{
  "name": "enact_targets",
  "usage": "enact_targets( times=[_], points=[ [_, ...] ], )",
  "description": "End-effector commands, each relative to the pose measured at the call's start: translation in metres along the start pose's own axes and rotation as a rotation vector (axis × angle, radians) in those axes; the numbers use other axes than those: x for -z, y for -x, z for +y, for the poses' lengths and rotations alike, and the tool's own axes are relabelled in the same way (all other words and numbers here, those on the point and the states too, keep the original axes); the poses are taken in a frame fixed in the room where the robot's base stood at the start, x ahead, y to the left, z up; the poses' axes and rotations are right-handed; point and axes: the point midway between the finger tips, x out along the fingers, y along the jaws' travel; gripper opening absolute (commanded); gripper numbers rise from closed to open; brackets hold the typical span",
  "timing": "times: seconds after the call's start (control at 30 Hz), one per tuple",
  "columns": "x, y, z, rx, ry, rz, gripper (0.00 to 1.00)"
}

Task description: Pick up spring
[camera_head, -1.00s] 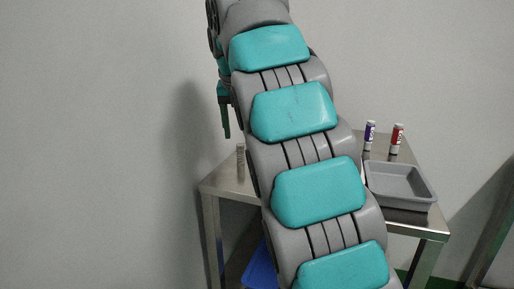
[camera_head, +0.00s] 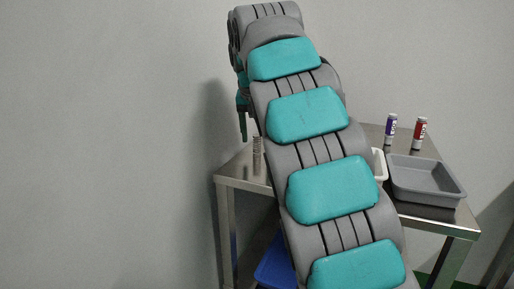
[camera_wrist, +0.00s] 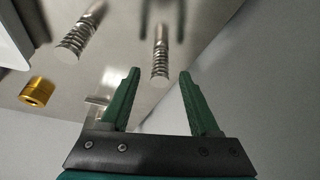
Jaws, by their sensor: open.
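A thin upright coiled metal spring (camera_head: 257,150) stands near the left corner of the steel table in the head view. In the wrist view, a ribbed metal spring (camera_wrist: 160,58) lies ahead of the gap between my fingers, roughly centred. A second similar ribbed metal piece (camera_wrist: 80,37) is to its left. My gripper (camera_wrist: 160,72) has two green fingers spread apart with nothing held. In the head view only a green finger (camera_head: 242,122) shows, just left of and close to the spring; my arm hides the rest.
A gold ring (camera_wrist: 37,92) and a small metal part (camera_wrist: 97,104) are at left in the wrist view. On the steel table (camera_head: 232,172) are a grey tray (camera_head: 462,193), a purple-white can (camera_head: 390,129), a red-white can (camera_head: 419,133) and a mostly hidden white container (camera_head: 379,165).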

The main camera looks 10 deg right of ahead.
Motion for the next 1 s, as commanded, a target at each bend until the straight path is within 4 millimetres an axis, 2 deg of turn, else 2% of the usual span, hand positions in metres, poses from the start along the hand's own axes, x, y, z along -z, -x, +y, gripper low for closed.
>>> enact_targets(
  times=[0.1, 0.33, 0.87, 1.0],
  points=[
    [-0.0013, -0.0096, 0.0007, -0.001, -0.002, -0.004, 0.62],
    [-0.0007, -0.0104, 0.0005, 0.000, -0.001, -0.002, 0.62],
    [-0.0005, -0.0104, 0.0004, 0.000, -0.001, -0.002, 0.03],
    [-0.0005, -0.0104, 0.0005, 0.000, -0.001, -0.002, 0.00]
  ],
)
